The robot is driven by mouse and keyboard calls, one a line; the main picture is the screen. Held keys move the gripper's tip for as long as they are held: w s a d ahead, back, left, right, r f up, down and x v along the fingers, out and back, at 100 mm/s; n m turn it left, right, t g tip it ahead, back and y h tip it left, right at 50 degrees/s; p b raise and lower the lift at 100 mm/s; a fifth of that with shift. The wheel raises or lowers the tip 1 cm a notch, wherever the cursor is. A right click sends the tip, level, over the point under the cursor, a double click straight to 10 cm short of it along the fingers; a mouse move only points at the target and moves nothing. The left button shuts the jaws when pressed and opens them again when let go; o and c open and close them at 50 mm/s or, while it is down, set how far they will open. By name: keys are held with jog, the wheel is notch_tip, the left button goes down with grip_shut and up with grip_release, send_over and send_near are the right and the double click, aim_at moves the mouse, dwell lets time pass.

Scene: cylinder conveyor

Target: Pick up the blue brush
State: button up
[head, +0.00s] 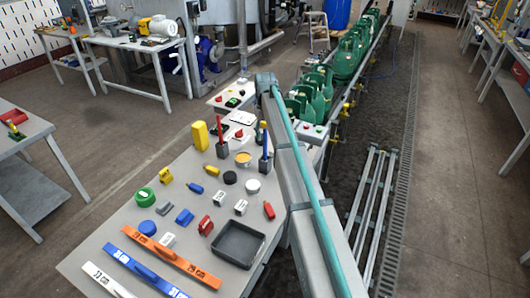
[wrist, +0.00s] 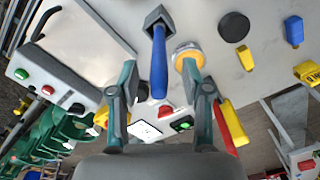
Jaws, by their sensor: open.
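The blue brush stands on the grey table in the head view, with a blue handle (head: 264,140) rising from a dark grey block. In the wrist view the blue handle (wrist: 158,65) points toward the camera from its grey block (wrist: 157,18). My gripper (wrist: 158,68) is open, with one finger on each side of the handle in the picture. I see gaps between the handle and both fingers. The depth of the fingertips along the handle is hard to tell. I cannot make out my gripper clearly in the head view.
An orange-and-white round item (wrist: 188,52) lies close by the right finger. A red-handled brush (head: 221,140) and a yellow bottle (head: 200,136) stand nearby on the table (head: 120,222). A black disc (wrist: 234,26) and several small parts lie around. Green gas cylinders (head: 312,92) line the conveyor.

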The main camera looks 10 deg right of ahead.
aim_at(265, 140)
jog(key=shift+f+p, duration=0.75)
jog(key=shift+f, duration=1.15)
jog(key=shift+c, duration=0.3)
grip_shut()
